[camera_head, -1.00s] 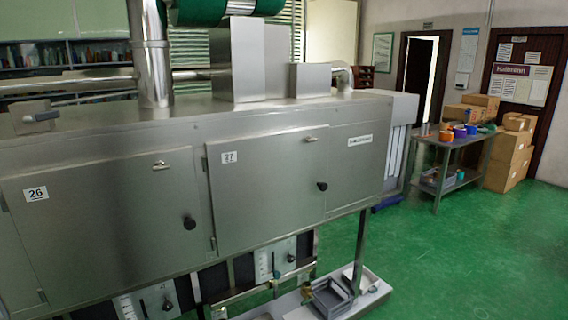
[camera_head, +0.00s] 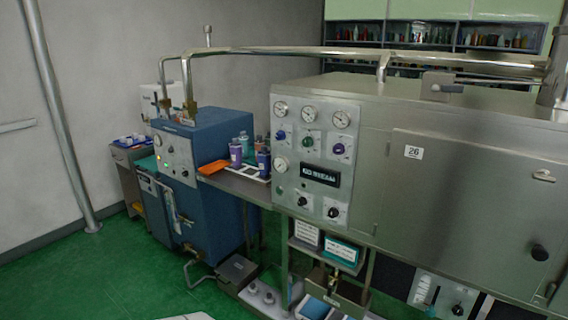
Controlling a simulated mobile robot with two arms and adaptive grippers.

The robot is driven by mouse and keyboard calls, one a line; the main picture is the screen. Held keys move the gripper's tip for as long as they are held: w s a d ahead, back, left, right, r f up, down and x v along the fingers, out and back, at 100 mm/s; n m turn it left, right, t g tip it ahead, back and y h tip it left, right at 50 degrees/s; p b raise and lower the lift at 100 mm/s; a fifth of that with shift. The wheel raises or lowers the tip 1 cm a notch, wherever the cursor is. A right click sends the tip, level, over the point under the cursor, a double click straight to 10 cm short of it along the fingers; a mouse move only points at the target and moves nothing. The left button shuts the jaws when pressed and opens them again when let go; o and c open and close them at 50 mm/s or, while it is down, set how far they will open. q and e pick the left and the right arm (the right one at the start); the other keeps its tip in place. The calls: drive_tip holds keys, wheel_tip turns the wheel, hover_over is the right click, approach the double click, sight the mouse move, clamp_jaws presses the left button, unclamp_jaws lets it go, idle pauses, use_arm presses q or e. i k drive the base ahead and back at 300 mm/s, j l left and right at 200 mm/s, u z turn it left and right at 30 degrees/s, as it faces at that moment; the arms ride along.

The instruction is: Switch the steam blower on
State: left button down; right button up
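A long steel machine (camera_head: 460,160) fills the right side of the head view. Its control panel (camera_head: 314,150) at the left end has round gauges, a green button (camera_head: 307,141), a purple button (camera_head: 339,149), a dark display (camera_head: 320,175) and two black rotary knobs, one on the left (camera_head: 302,200) and one on the right (camera_head: 333,212). A blue cabinet (camera_head: 215,128) stands left of it, with a small grey panel (camera_head: 175,156) carrying a gauge, knobs and a lit yellow lamp. I cannot tell which control belongs to the steam blower. Neither gripper shows.
A dark box (camera_head: 236,269) and pipework sit low in front. Green floor (camera_head: 90,275) is clear at lower left. A grey pole (camera_head: 58,120) stands left.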

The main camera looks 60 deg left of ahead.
sight(303, 201)
drive_tip(key=u, duration=1.75)
